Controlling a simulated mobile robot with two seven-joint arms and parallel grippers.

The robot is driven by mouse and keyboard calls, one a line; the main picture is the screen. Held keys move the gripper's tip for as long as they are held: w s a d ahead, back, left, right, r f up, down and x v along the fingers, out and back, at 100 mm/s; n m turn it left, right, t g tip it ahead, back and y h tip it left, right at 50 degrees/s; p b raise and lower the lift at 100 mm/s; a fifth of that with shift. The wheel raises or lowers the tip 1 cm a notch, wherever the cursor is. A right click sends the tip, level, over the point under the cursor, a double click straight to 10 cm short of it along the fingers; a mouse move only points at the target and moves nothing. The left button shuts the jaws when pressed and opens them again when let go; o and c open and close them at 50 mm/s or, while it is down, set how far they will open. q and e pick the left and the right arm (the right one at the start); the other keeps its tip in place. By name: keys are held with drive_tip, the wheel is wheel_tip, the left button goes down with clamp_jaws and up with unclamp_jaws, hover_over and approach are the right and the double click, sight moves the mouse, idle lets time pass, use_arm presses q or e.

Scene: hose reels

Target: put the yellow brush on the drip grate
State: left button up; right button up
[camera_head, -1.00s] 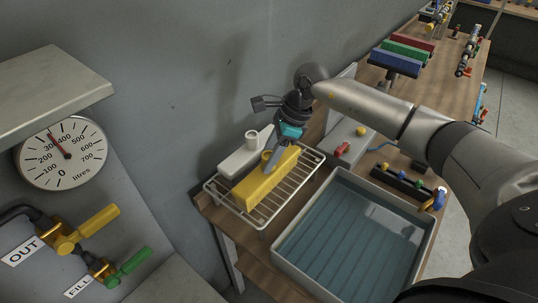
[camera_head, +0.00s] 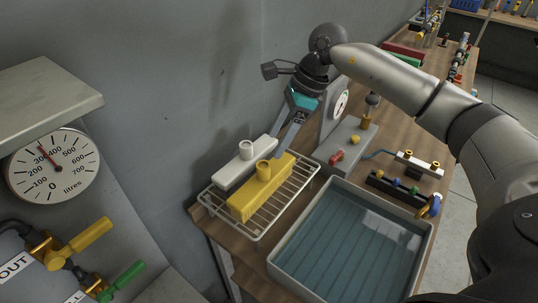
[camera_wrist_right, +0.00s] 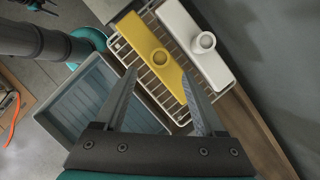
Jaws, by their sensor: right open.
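The yellow brush (camera_head: 262,189), a long block with a round knob on top, lies on the white wire drip grate (camera_head: 262,234). It also shows in the right wrist view (camera_wrist_right: 143,47), flat on the grate's wires. A white brush (camera_head: 246,164) of the same shape lies beside it on the grate, nearer the wall. My right gripper (camera_head: 284,146) is open and empty, above and behind the far end of the yellow brush. In the right wrist view its two spread fingers (camera_wrist_right: 158,73) reach towards the brush and hold nothing. My left gripper is not in view.
A grey basin of water (camera_head: 345,245) stands right of the grate on the wooden bench. Behind it are a grey unit with a red knob (camera_head: 338,157) and a black strip of coloured fittings (camera_head: 395,190). A wall gauge (camera_head: 52,166) and valves are at left.

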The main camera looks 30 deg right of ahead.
drive_tip(key=shift+v, duration=1.5)
